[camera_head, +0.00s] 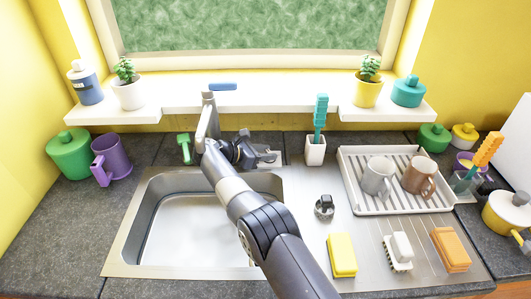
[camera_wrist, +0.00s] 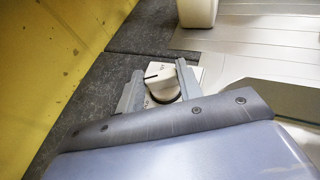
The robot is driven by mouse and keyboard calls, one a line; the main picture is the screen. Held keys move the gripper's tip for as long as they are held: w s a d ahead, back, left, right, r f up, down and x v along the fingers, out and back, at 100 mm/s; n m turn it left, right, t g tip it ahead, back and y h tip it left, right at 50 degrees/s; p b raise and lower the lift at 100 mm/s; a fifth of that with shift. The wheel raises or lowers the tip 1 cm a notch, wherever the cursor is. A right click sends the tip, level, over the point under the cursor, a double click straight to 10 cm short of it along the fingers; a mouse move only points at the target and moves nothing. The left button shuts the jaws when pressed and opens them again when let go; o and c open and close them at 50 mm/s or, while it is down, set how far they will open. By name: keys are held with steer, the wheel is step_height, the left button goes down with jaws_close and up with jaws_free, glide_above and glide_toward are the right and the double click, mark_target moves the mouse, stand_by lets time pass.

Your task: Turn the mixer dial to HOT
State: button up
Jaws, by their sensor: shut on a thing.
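The mixer dial (camera_wrist: 163,85) is a white round knob with a dark pointer line, seen in the wrist view on a pale plate. The pointer line lies toward the left side of the knob in that view. My gripper (camera_wrist: 159,72) has one grey finger on each side of the knob and is shut on it. In the head view my gripper (camera_head: 250,154) is at the counter behind the sink, and the dial is hidden behind it and my arm.
The sink basin (camera_head: 195,235) lies below my arm. A white holder (camera_head: 316,151) with a teal brush stands right of my gripper. A green brush (camera_head: 184,146) lies to the left. A drying rack (camera_head: 350,178) with two mugs is at right. The window ledge (camera_head: 270,100) overhangs behind.

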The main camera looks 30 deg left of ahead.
steer(key=o, duration=1)
steer(key=shift+s+d+r+n+t+y+p, duration=0.1)
steer(key=shift+n+t+y+p, duration=0.2)
steer(key=shift+n+y+p, duration=0.25)
steer(key=shift+d+r+n+t+y+p, duration=0.1)
steer(key=shift+n+t+y+p, duration=0.2)
steer(key=shift+n+y+p, duration=0.2)
